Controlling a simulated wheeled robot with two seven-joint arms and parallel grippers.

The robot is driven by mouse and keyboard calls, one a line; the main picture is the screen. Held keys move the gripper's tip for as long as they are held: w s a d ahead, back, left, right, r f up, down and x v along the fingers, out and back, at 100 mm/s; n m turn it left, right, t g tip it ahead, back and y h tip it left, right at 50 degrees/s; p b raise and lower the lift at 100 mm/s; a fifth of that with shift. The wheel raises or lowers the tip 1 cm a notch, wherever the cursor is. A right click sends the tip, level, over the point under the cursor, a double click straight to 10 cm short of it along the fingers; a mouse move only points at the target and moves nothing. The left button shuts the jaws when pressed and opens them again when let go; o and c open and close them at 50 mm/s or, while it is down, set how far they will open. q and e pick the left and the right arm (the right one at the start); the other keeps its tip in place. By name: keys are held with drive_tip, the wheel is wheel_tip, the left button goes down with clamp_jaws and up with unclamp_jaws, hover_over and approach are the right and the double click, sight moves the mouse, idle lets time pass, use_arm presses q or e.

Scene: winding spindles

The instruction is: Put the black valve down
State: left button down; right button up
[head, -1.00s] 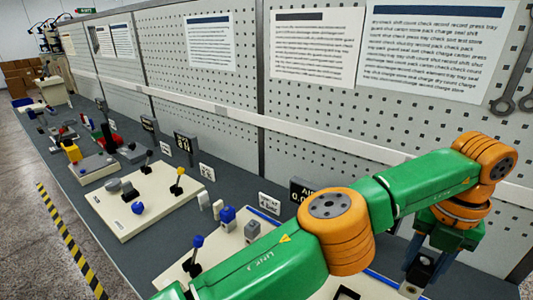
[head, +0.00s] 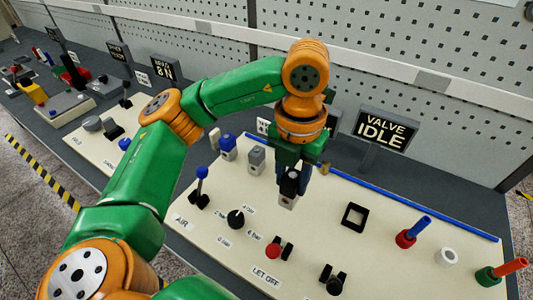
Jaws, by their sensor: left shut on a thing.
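My left gripper (head: 300,178) points down over the cream panel (head: 330,240), near its back middle. It is shut on the black valve (head: 289,186), which has a black upper part and a light grey lower block. The valve looks upright; I cannot tell whether its bottom touches the panel. A black square frame (head: 354,217) lies on the panel to the right of it, apart from it. My right gripper is not in view.
A blue valve (head: 228,144) and a grey valve (head: 257,157) stand left of the gripper. A blue-topped lever (head: 201,181), black dial (head: 236,218) and red button (head: 273,250) are in front. Coloured pegs stand at right. A "VALVE IDLE" sign (head: 385,130) stands behind.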

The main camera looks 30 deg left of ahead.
use_arm(q)
drive_tip(key=w+a+f, duration=0.2)
drive_tip(key=f, duration=0.1)
drive_tip(key=w+a+f+p, duration=0.1)
drive_tip(key=w+f, duration=0.2)
drive_tip(key=f, duration=0.1)
drive_tip(key=w+a+f, duration=0.2)
drive_tip(key=f, duration=0.2)
drive_tip(key=shift+w+a+p, duration=0.3)
drive_tip(key=shift+w+p, duration=0.05)
drive_tip(key=shift+w, duration=0.05)
drive_tip(key=shift+f, duration=0.15)
